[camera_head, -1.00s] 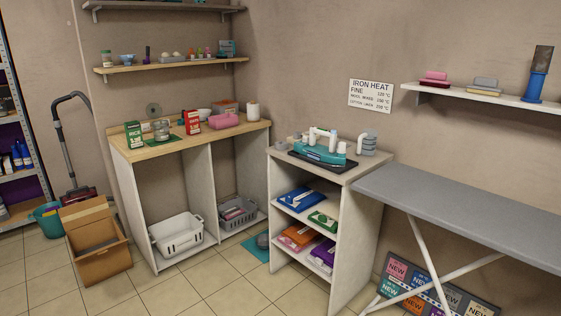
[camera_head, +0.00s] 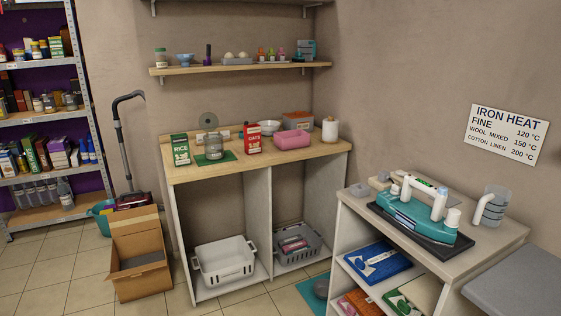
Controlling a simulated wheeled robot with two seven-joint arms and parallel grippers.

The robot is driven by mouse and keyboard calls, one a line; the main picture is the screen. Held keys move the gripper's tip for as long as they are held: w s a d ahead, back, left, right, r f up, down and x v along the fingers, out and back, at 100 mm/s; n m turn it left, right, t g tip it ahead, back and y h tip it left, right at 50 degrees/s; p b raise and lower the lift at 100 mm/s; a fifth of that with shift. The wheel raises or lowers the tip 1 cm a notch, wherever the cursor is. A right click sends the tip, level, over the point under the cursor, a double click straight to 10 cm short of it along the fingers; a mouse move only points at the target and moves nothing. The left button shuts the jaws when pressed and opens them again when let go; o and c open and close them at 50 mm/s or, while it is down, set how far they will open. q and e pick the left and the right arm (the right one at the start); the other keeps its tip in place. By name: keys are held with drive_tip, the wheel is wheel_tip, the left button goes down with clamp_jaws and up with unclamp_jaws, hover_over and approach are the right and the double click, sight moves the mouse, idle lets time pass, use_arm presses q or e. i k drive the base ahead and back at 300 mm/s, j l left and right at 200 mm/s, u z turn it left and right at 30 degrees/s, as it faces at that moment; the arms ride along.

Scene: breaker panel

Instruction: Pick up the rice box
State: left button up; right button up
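The rice box (camera_head: 180,149) is a green carton with a white lower part, marked RICE. It stands upright on the left end of the wooden counter (camera_head: 185,175). A glass jar (camera_head: 213,146) on a green mat is just to its right. A red and white oats box (camera_head: 252,138) stands further right. Neither of my grippers shows in the head view.
A cardboard box (camera_head: 140,280) stands open on the floor left of the counter. A low unit with a teal iron (camera_head: 408,210) stands at the right, with an ironing board (camera_head: 515,290) beside it. Tiled floor is clear in front of the cardboard box.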

sight(181, 153)
drive_tip(key=i+l+u, duration=0.5)
drive_tip(key=i+l, duration=0.2)
drive_tip(key=i, duration=0.15)
